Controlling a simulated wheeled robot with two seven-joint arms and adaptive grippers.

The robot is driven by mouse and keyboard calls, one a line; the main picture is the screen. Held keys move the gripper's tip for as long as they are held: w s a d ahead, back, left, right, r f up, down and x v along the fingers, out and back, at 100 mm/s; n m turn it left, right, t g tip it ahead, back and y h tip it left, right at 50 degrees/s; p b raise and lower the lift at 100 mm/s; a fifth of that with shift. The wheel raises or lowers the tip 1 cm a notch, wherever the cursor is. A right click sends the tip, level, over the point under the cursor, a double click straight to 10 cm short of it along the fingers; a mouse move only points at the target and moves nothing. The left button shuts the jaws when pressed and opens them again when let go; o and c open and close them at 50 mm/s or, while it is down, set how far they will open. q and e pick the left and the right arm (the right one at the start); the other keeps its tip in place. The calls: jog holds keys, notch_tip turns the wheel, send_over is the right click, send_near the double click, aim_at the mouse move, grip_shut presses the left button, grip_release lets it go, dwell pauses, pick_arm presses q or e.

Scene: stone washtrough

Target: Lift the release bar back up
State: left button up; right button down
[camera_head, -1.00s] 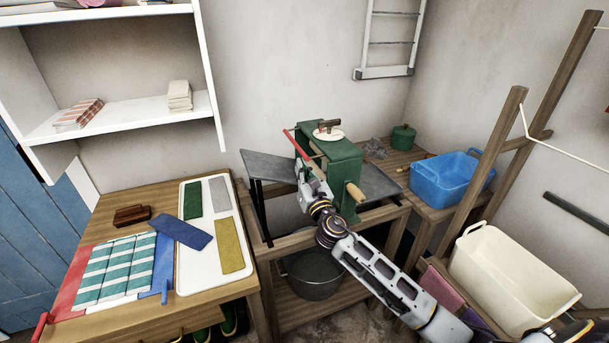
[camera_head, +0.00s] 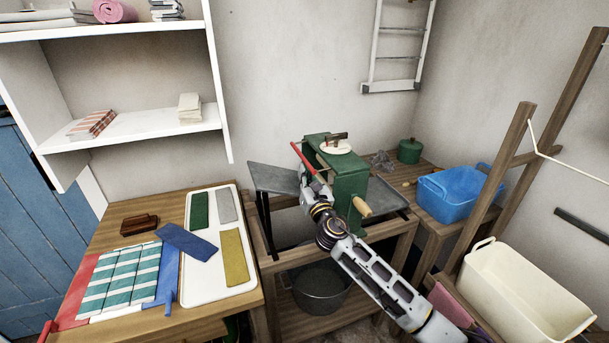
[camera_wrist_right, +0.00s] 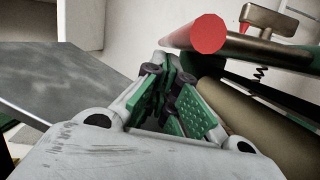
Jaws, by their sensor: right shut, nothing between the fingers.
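The release bar is a red rod (camera_head: 303,157) on the left side of the green mangle (camera_head: 347,172) and slants up to the left in the head view. Its round red end (camera_wrist_right: 207,33) shows large in the right wrist view. My right gripper (camera_head: 310,180) is at the mangle's front left, close to the bar's lower part. In the wrist view its fingers (camera_wrist_right: 168,75) are shut and empty, below and left of the red end. I cannot tell whether they touch the bar. My left gripper is not in view.
A wooden crank handle (camera_head: 362,207) sticks out of the mangle's front. A grey metal tray (camera_head: 272,178) lies left of the mangle, and its edge also shows in the wrist view (camera_wrist_right: 60,90). A metal pot (camera_head: 320,290) stands below. A blue tub (camera_head: 450,195) is at the right.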

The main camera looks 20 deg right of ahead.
jog(key=shift+a+r+m, duration=0.1)
jog(key=shift+r+m, duration=0.05)
jog(key=shift+m, duration=0.25)
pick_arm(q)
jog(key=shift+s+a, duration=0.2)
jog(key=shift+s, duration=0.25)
pick_arm(e)
jog(key=shift+a+r+m+h, duration=0.1)
jog(key=shift+m+h, duration=0.2)
jog(key=shift+h, duration=0.1)
